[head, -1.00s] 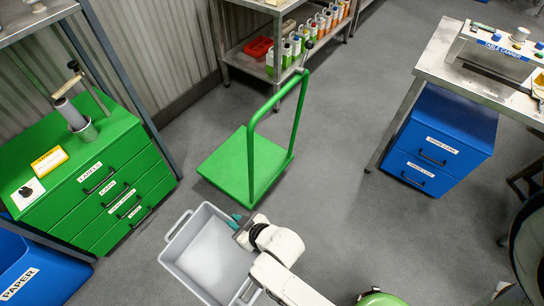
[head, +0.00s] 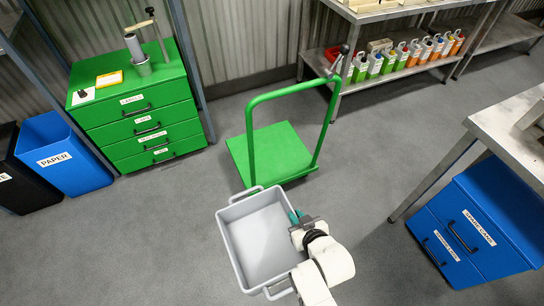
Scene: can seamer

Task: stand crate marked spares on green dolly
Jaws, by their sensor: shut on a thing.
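A grey open crate (head: 232,251) with a handle at each end is held up in front of me and looks empty. Any marking on it is not visible. My gripper (head: 297,217) is shut on the crate's right wall, its teal fingers at the rim.
A green drawer cabinet (head: 146,128) stands at the back left, with a blue paper bin (head: 68,165) beside it. A steel shelf (head: 400,72) with bottles is behind the dolly. A blue drawer unit (head: 470,235) under a bench is at right. Grey floor lies between.

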